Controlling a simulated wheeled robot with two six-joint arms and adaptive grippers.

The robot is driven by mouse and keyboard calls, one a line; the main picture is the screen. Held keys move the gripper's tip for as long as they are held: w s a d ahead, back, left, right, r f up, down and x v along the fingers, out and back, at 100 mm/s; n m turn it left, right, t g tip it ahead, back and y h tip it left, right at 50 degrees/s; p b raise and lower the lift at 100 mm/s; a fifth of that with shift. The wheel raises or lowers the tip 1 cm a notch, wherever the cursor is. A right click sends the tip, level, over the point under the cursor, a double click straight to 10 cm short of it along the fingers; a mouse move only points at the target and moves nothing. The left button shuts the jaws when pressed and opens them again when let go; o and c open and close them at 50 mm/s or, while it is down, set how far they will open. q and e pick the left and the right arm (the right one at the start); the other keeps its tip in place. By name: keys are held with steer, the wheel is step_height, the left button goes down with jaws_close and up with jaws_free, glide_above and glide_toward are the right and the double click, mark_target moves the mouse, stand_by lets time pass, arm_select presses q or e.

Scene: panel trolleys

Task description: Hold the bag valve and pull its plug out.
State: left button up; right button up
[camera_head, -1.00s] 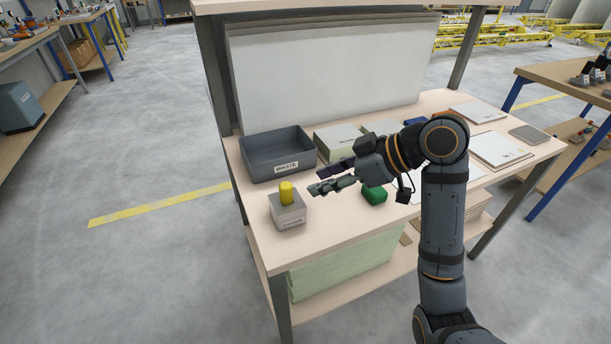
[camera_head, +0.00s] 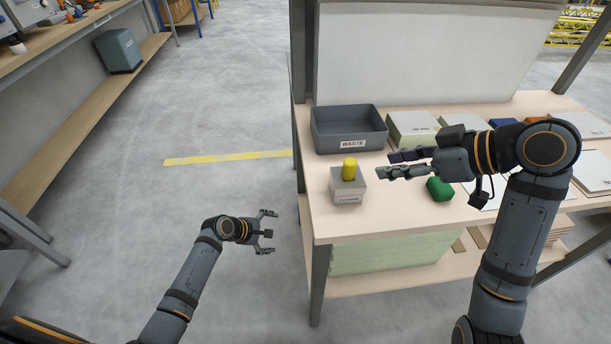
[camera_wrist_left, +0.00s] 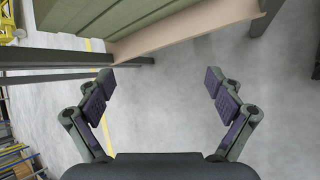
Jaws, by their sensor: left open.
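The bag valve appears to be the pale grey block (camera_head: 348,191) near the table's left front corner, with a yellow plug (camera_head: 349,168) standing upright in its top. My left gripper (camera_head: 274,232) is open and empty over the floor, left of the table and apart from the valve. In the left wrist view its spread fingers (camera_wrist_left: 159,82) have only floor between them; the valve is not seen there. My right gripper (camera_head: 384,164) is above the table, right of the plug and apart from it. Its fingers point left, parted and empty.
A dark grey waste bin (camera_head: 348,131) stands behind the valve. A green object (camera_head: 440,189) lies under my right gripper. The table's left edge and leg (camera_head: 319,285) stand beside my left gripper. A large pale panel (camera_head: 430,55) stands at the back.

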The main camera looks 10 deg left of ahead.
arm_select(q)
steer(key=w+d+r+n+h, duration=0.1)
steer(key=d+r+h, duration=0.15)
steer(key=r, duration=0.65)
steer(key=w+d+r+n+h, duration=0.15)
steer(key=d+r, duration=0.25)
steer(key=r, duration=0.4)
steer(key=n+g+h, duration=0.1)
steer(key=g+h, duration=0.1)
steer(key=h, duration=0.2)
glide_toward(345, 185)
step_height(345, 185, down, 2)
steer(key=w, duration=0.3)
steer(key=shift+y, duration=0.3)
steer(key=x, duration=1)
steer(key=shift+s+d+f, duration=0.15)
steer(key=shift+d+f, duration=0.15)
steer(key=c, duration=1.7)
steer(key=o, duration=1.7)
steer(key=shift+a, duration=0.1)
